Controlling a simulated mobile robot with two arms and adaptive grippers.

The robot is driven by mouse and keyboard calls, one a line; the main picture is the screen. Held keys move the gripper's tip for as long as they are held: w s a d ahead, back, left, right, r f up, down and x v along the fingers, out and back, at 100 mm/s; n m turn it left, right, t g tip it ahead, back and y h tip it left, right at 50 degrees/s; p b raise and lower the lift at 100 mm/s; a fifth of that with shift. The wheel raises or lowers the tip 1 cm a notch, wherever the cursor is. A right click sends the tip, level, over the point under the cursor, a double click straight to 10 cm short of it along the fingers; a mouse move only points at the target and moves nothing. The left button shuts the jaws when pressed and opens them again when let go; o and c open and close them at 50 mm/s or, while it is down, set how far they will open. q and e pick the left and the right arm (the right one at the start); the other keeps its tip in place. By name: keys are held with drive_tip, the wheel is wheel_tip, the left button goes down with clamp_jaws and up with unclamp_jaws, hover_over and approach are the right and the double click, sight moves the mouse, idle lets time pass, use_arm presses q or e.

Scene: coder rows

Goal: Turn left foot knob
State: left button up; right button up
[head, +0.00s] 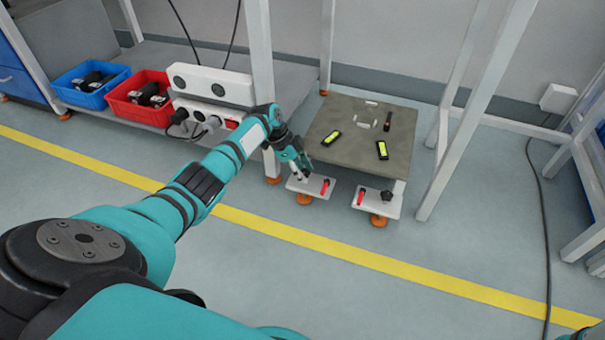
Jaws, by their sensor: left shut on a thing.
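The left foot plate (313,190) is a small white plate with a red lever (325,186), set on an orange foot (304,199) under the front of a grey-topped stand. My left gripper (298,176) reaches down to the left part of this plate and is shut on the left foot knob, which its fingers hide. The right foot plate (374,203) carries a red lever (360,197) and a black knob (386,195). My right gripper does not show.
The stand's grey top (343,152) holds two devices with yellow-green displays and several small parts. White posts rise on both sides. A red bin (118,104) and a blue bin (66,80) sit at left. Open floor with a yellow line (360,264) lies in front.

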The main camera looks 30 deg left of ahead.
use_arm(q)
drive_tip(key=shift+s+a+f, duration=0.2)
drive_tip(key=shift+s+f, duration=0.05)
drive_tip(key=shift+f, duration=0.05)
drive_tip(key=o, duration=0.8)
drive_tip(key=shift+o, duration=0.5)
drive_tip(key=shift+w+r, duration=0.1)
drive_tip(key=shift+a+r, duration=0.1)
drive_tip(key=shift+r, duration=0.2)
drive_tip(key=v, duration=1.1)
drive_tip(key=shift+r, duration=0.1)
